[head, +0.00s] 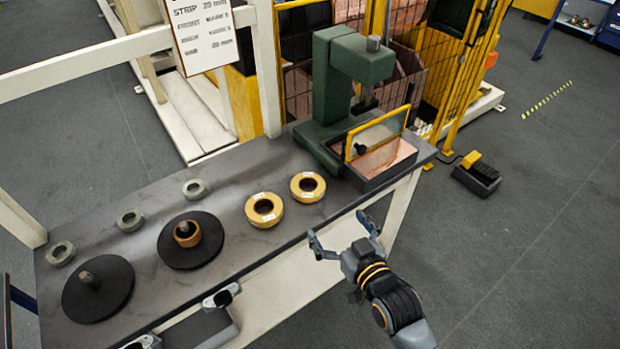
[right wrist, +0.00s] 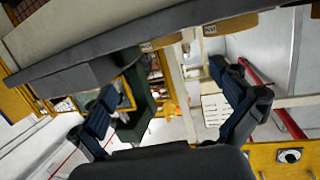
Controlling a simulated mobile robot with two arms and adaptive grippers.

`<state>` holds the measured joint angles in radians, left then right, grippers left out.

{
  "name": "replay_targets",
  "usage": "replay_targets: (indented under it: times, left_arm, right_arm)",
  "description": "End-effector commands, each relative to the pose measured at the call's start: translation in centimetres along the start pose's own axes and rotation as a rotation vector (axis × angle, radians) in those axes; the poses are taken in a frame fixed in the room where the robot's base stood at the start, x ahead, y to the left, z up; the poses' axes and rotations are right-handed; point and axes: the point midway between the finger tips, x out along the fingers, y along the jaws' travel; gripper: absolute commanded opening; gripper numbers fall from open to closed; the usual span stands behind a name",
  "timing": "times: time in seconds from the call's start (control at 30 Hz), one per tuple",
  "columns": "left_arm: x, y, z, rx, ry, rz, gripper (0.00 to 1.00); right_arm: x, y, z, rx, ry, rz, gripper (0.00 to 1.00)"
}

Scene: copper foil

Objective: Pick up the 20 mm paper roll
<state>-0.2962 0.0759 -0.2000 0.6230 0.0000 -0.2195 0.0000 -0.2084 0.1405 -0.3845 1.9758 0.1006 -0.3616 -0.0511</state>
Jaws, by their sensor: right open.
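Two tan paper rolls with dark centre holes lie flat on the grey bench, a left one (head: 252,215) and a right one (head: 297,194). Their small white labels are too small to read, so I cannot tell which is 20 mm. In the right wrist view, tan pieces with labels, probably these rolls, show at the bench edge (right wrist: 230,27). My right gripper (head: 340,228) is open and empty off the bench's front edge, below and right of the right roll. Its spread fingers also show in the right wrist view (right wrist: 172,80). My left gripper is not in view.
A green press (head: 341,75) with a yellow-framed guard stands at the bench's right end. Two black discs with posts (head: 98,290) (head: 190,245), one carrying a copper-coloured roll (head: 187,235), and several small grey-green rings (head: 130,220) lie left. Bare bench surrounds the tan rolls.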

Motion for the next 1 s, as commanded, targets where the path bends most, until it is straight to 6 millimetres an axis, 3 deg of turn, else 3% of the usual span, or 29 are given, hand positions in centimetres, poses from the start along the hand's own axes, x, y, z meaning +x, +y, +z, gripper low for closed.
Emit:
replay_targets:
  times: [0.4, 0.67, 1.0]
  left_arm:
    - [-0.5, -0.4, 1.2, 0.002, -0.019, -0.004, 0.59]
    - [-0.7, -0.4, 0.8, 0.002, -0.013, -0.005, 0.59]
    - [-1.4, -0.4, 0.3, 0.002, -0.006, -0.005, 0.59]
  right_arm:
    - [7.1, 0.0, -0.3, 0.0, 0.004, -0.001, 1.0]
    - [8.8, 0.0, -0.3, 0.0, 0.003, -0.001, 1.0]
    - [12.8, 0.1, -0.5, 0.001, 0.003, 0.0, 1.0]
